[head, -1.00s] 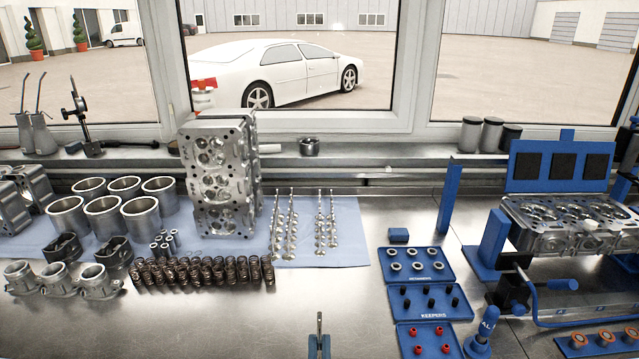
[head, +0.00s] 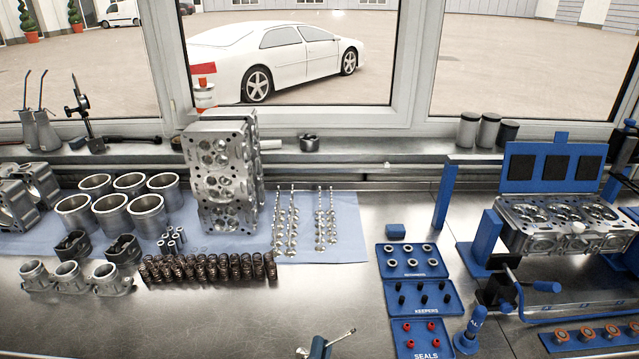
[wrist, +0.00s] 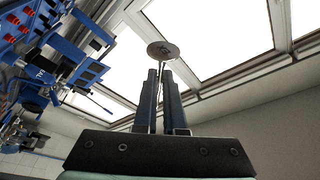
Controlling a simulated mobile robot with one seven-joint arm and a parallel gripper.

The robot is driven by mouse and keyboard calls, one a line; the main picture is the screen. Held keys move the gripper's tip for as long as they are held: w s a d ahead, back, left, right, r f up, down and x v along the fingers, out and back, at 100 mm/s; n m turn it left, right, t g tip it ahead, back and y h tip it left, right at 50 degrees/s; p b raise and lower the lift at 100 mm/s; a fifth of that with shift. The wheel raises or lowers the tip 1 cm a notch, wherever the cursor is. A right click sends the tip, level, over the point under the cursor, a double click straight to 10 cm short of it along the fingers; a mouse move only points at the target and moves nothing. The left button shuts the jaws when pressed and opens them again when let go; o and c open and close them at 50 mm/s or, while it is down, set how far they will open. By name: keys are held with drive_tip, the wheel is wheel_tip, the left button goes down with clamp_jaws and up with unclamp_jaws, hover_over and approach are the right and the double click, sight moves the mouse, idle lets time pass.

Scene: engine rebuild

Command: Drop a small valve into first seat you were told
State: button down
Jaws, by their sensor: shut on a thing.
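My gripper (head: 320,348) is at the bottom middle of the head view, above the bare bench. It is shut on a valve (head: 342,337), whose thin stem slants up to the right. In the wrist view my gripper (wrist: 160,80) pinches the stem, and the round disc of the valve (wrist: 163,50) stands beyond the fingertips. A cylinder head (head: 570,240) sits in the blue fixture at the right, well away from the gripper. The seats inside it are too small to tell apart. Several other valves (head: 292,222) stand in rows on the blue cloth.
Blue trays marked KEEPERS (head: 420,311) and SEALS (head: 420,354) lie between my gripper and the fixture. A blue post (head: 440,202) and a blue-handled lever (head: 545,287) stand near the cylinder head. Springs (head: 205,268) lie at the left. The front middle bench is clear.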

drive_tip(key=m+g+y+p, duration=0.1)
drive_tip(key=m+p, duration=0.5)
drive_tip(key=m, duration=0.2)
drive_tip(key=m+g+y+p, duration=0.1)
drive_tip(key=m+g+p, duration=0.1)
drive_tip(key=m+p, duration=0.4)
drive_tip(key=m+g+y+p, duration=0.2)
drive_tip(key=m+p, duration=0.4)
drive_tip(key=m, duration=0.4)
